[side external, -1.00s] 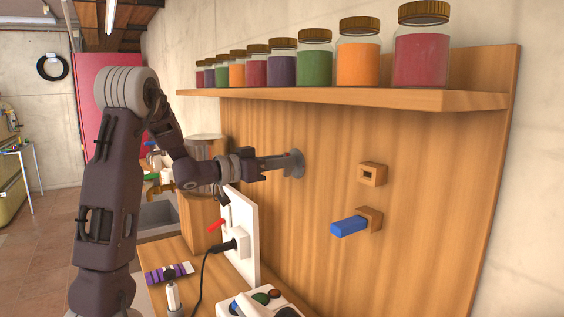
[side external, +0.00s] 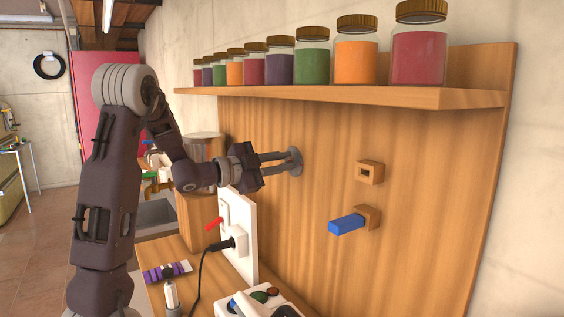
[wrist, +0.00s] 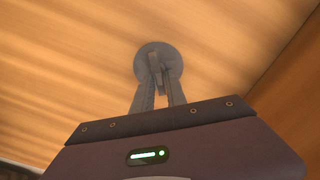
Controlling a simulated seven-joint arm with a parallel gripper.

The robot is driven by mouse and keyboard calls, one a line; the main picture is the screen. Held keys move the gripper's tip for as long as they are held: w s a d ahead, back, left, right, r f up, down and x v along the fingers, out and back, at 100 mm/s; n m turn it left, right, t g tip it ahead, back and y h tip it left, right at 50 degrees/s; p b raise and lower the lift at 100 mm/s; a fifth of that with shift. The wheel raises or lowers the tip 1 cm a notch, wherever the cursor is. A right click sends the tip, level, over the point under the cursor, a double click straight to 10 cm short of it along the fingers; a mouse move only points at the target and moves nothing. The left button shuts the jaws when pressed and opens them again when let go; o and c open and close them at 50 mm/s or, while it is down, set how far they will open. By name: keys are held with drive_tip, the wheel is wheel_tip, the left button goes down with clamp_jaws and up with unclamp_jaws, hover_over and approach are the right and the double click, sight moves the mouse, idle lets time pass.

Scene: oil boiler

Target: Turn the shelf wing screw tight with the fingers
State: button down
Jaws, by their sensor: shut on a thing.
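The wing screw (side external: 295,160) is grey with a round base and sits on the wooden back panel below the shelf (side external: 350,97). In the wrist view the screw's round base (wrist: 158,62) shows near the middle, with its wing pointing toward me. My gripper (side external: 287,160) reaches the screw from the left in the side view. In the wrist view my gripper's fingers (wrist: 158,88) are shut on the wing and hide part of it. How tight the screw sits cannot be told.
Several lidded jars (side external: 355,55) stand on the shelf above. A wooden block with a square hole (side external: 369,172) and a blue peg (side external: 346,224) in another block stick out to the right.

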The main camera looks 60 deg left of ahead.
drive_tip(key=shift+d+f+m, duration=0.1)
drive_tip(key=shift+f+m, duration=0.1)
drive_tip(key=shift+m, duration=1.6)
drive_tip(key=shift+f+m, duration=0.2)
drive_tip(key=shift+m, duration=1.6)
drive_tip(key=c, duration=1.5)
unclamp_jaws()
drive_tip(key=s, duration=0.7)
